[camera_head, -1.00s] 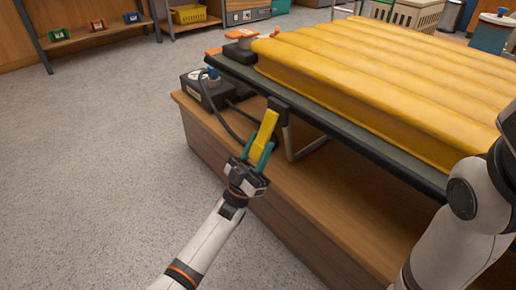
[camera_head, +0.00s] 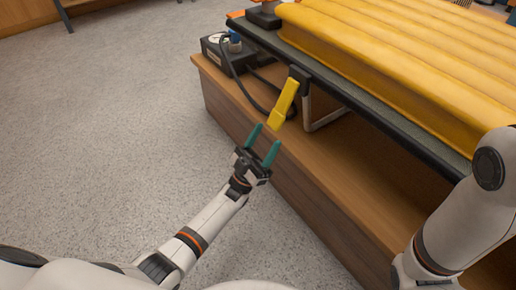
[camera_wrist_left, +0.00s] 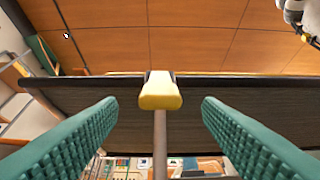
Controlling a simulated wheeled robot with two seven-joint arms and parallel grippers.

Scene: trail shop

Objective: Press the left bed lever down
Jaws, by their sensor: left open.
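The left bed lever (camera_head: 284,103) is a yellow handle that hangs tilted from a black bracket at the edge of the bed frame. In the left wrist view its yellow end (camera_wrist_left: 161,92) faces the camera, centred between the fingers. My left gripper (camera_head: 264,140) is open and empty, with its teal fingertips just below the lever's lower end and apart from it. The bed (camera_head: 352,92) has a dark frame with a yellow ribbed mattress. My right arm shows at the right, but its gripper is out of view.
A wooden platform (camera_head: 236,98) stands under the bed, its front edge beside my left arm. A black box (camera_head: 213,47) with a blue knob and dark cables sits on its far left corner. A metal bracket leg is right of the lever. The grey floor (camera_head: 110,130) is clear.

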